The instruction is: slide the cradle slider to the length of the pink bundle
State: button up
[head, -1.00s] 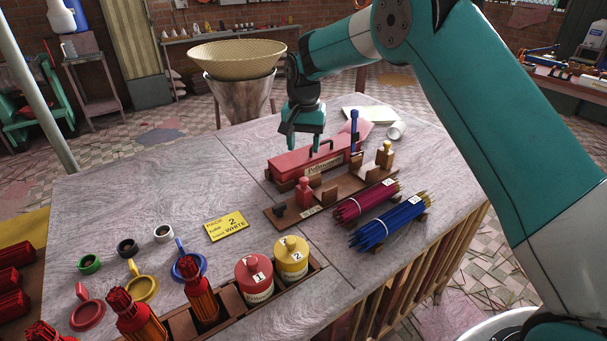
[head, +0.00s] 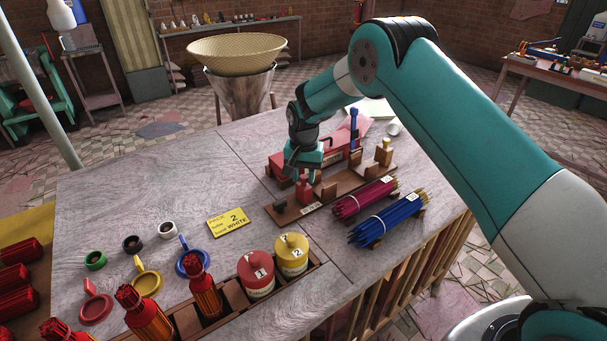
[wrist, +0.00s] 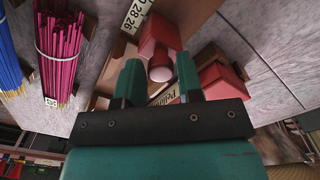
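The brown wooden cradle (head: 284,213) lies on the table, with a number scale that shows in the wrist view (wrist: 136,14). Its red slider (head: 304,193) stands near the left end; in the wrist view the slider (wrist: 157,38) has a round pinkish knob (wrist: 160,70). My gripper (head: 304,174) is just above the slider, pointing down. In the wrist view my gripper (wrist: 158,76) is open, with one finger on each side of the knob; I cannot tell whether they touch it. The pink bundle (head: 364,198), tied with a white band, lies right of the cradle; it also shows in the wrist view (wrist: 60,45).
A blue bundle (head: 388,220) lies beside the pink one. A long red box (head: 342,153) sits behind the cradle, partly hidden by my gripper. A yellow card (head: 228,222) and lidded red (head: 256,275) and yellow (head: 291,256) jars are nearer.

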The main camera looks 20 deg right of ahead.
grip_shut()
jog(key=shift+w+d+b, duration=0.2)
jog(key=shift+d+b, duration=0.1)
jog(key=shift+d, duration=0.2)
jog(key=shift+w+d+b, duration=0.15)
jog(key=shift+d+b, duration=0.1)
jog(key=shift+d, duration=0.25)
jog(key=shift+o, duration=2.2)
grip_release()
notch_tip(320, 180, up, 18)
jog(key=b, duration=0.3)
jog(key=shift+f, duration=0.25)
jog(key=shift+s+a, duration=0.1)
jog(key=s+a+r+n+y, duration=0.1)
jog(key=s+n, duration=0.3)
jog(key=s, duration=0.9)
jog(key=s+a+n+y, duration=0.1)
jog(key=s+a+n, duration=0.2)
jog(key=s, duration=1)
jog(key=s+a+r+n+y, duration=0.1)
jog(key=s+n, duration=0.4)
jog(key=s, duration=0.9)
jog(key=shift+a+r+n+y, duration=0.35)
jog(key=shift+a+y, duration=0.25)
jog(key=shift+a, duration=0.1)
